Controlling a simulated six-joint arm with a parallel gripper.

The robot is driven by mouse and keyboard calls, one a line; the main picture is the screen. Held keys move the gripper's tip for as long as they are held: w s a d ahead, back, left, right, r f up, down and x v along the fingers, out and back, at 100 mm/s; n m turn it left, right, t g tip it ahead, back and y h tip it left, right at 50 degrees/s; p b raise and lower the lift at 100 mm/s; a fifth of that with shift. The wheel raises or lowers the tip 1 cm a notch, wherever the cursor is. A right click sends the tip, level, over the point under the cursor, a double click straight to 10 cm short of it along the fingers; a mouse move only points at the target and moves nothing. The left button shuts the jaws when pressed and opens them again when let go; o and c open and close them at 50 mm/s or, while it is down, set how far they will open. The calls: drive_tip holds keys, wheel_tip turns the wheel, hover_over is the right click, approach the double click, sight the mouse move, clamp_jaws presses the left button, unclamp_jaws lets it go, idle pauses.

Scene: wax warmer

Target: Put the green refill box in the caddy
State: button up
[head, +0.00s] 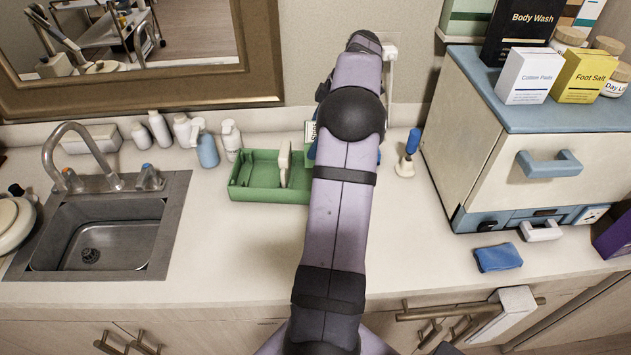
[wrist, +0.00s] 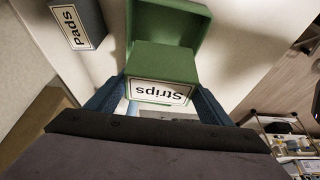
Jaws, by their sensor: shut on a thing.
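The green refill box (wrist: 165,62), with a white label reading "Strips", is between the blue fingers of my gripper (wrist: 160,94) in the wrist view. My gripper is shut on it. In the head view only a sliver of the box's label (head: 311,129) shows beside my arm, which hides most of the box and gripper. The green caddy (head: 240,194) sits on the counter left of my arm, with its right end hidden. In the wrist view the caddy (wrist: 192,14) lies just beyond the box. I cannot tell whether the box is above or inside it.
A grey "Pads" box (wrist: 78,22) is left of the caddy in the wrist view. Bottles (head: 206,146) stand left of the caddy near the sink (head: 100,235). A blue-topped tool (head: 410,150) and a cabinet (head: 500,140) are at right. The front counter is mostly clear.

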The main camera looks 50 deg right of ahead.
drive_tip(key=shift+n, duration=0.4)
drive_tip(key=shift+f, duration=0.15)
drive_tip(key=shift+f+p, duration=1.75)
drive_tip(key=shift+f, duration=3.1)
drive_tip(key=shift+f, duration=0.15)
drive_tip(key=o, duration=0.8)
drive_tip(key=shift+o, duration=0.2)
